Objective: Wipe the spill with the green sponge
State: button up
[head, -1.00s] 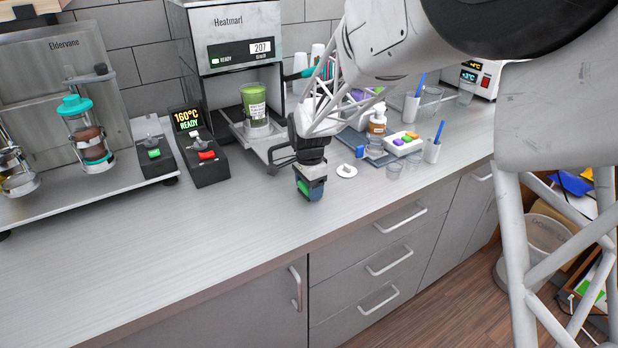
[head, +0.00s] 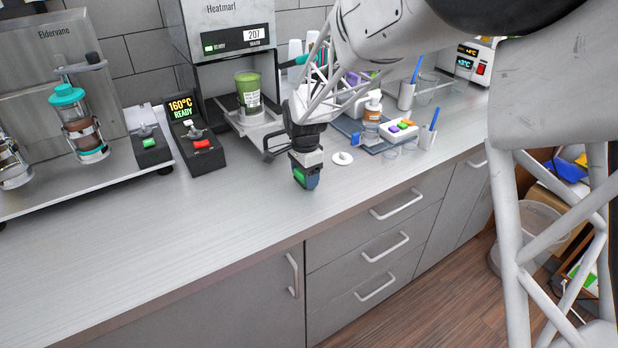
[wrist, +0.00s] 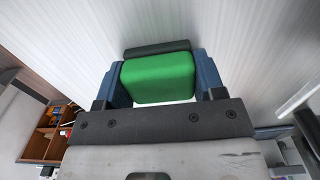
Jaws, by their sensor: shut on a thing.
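My gripper (head: 306,180) is shut on the green sponge (wrist: 158,78). In the wrist view the sponge sits between the two blue fingers, with a dark strip along its far edge. In the head view a little of the sponge (head: 299,175) shows at the gripper's left side, low over the bare counter (head: 200,215). I cannot tell whether the sponge touches the counter. No spill can be made out in either view; the gripper may hide it.
A cup sealer (head: 228,60) with a green-filled cup (head: 249,90) stands behind the gripper. A white disc (head: 342,158) lies just right of it. A switch box (head: 200,150) and a press stand (head: 90,185) are left. A tray with a bottle (head: 372,118) is right. The front counter is clear.

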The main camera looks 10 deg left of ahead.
jog(key=shift+w+d, duration=0.3)
jog(key=shift+d, duration=0.1)
jog(key=shift+s+d, duration=0.95)
jog(key=shift+s, duration=0.05)
jog(key=shift+s+d+f, duration=0.1)
jog(key=shift+s+d, duration=0.1)
jog(key=shift+s, duration=0.05)
jog(key=shift+s+d, duration=0.15)
jog(key=shift+w+a+r, duration=0.25)
jog(key=shift+w+a, duration=0.3)
jog(key=shift+w+a+f, duration=0.15)
jog(key=shift+w+a, duration=0.6)
jog(key=shift+w+a+r, duration=0.2)
jog(key=shift+w, duration=0.05)
jog(key=shift+r, duration=3.8)
jog(key=shift+s+d, duration=0.1)
